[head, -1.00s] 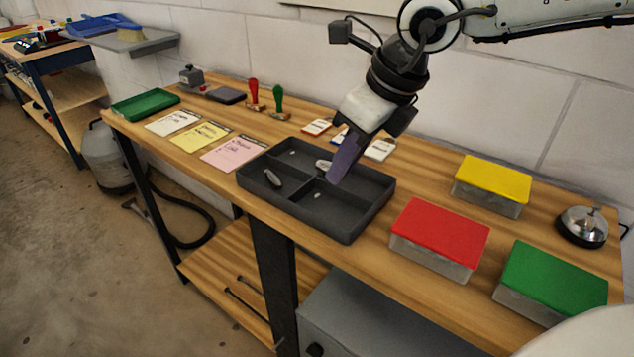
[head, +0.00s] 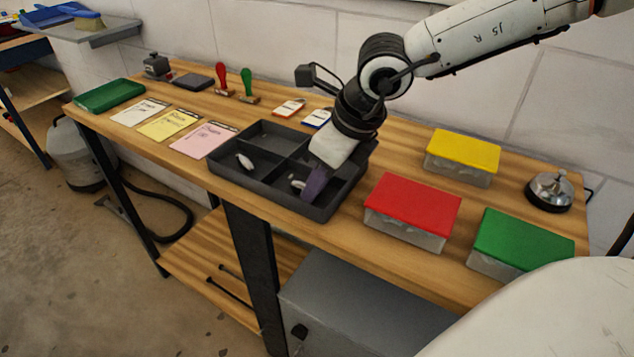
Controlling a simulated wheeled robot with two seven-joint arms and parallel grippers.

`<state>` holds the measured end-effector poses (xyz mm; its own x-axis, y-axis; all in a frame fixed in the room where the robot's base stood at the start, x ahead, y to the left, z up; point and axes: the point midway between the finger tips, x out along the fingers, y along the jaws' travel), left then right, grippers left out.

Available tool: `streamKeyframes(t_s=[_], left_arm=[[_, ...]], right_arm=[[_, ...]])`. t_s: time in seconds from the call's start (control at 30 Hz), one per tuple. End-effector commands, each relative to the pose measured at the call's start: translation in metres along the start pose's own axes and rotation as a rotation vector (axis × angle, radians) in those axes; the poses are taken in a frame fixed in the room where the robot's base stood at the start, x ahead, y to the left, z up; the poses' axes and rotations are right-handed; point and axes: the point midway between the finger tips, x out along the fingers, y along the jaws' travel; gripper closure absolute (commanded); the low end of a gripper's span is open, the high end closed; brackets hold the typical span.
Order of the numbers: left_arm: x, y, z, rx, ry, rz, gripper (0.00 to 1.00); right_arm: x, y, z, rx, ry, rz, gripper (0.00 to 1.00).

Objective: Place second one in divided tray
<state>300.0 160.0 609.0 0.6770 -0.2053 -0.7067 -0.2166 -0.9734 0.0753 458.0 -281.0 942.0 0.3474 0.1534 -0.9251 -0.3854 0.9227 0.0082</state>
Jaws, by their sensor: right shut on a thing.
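The divided tray (head: 262,196) is dark grey and open, with crossing dividers, in the middle of the bench. One small pale grey object (head: 244,161) lies in its front-left compartment. My right gripper (head: 312,188) points down into the front-right compartment, its dark purple fingers low between the walls. It is shut on a second small pale object (head: 297,183), which shows at the left side of the fingers. The fingers hide part of this object, and I cannot tell whether it touches the tray floor. My left gripper is not in view.
Red (head: 414,200), yellow (head: 463,150) and green (head: 525,239) lidded boxes and a bell (head: 551,190) stand right of the tray. Left are paper pads (head: 168,125), a green tray (head: 109,95) and two stamps (head: 247,82). Tags (head: 289,107) lie behind the tray.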

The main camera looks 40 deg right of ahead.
Motion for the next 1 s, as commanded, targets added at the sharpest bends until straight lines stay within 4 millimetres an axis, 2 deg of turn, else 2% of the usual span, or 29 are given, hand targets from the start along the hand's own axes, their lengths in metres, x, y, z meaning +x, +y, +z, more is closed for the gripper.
streamKeyframes(t_s=[0.03, 0.1, 0.13, 0.43, 0.57, 1.0], left_arm=[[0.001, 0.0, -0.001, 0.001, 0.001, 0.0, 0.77], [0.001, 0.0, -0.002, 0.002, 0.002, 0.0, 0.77], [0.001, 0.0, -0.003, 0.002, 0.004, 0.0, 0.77], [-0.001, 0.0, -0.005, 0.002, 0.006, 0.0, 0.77], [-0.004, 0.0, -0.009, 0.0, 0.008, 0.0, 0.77], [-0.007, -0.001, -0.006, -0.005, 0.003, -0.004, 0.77]], right_arm=[[0.001, 0.0, 0.0, 0.0, -0.001, 0.0, 0.8], [0.0, 0.0, 0.0, 0.0, -0.001, 0.0, 0.68], [0.0, 0.0, 0.0, 0.0, -0.001, 0.0, 0.67], [-0.001, 0.0, 0.0, 0.0, 0.0, 0.0, 0.67], [-0.008, 0.0, 0.002, 0.001, -0.003, 0.0, 0.67], [-0.094, 0.0, 0.003, 0.001, -0.006, -0.001, 0.67]])
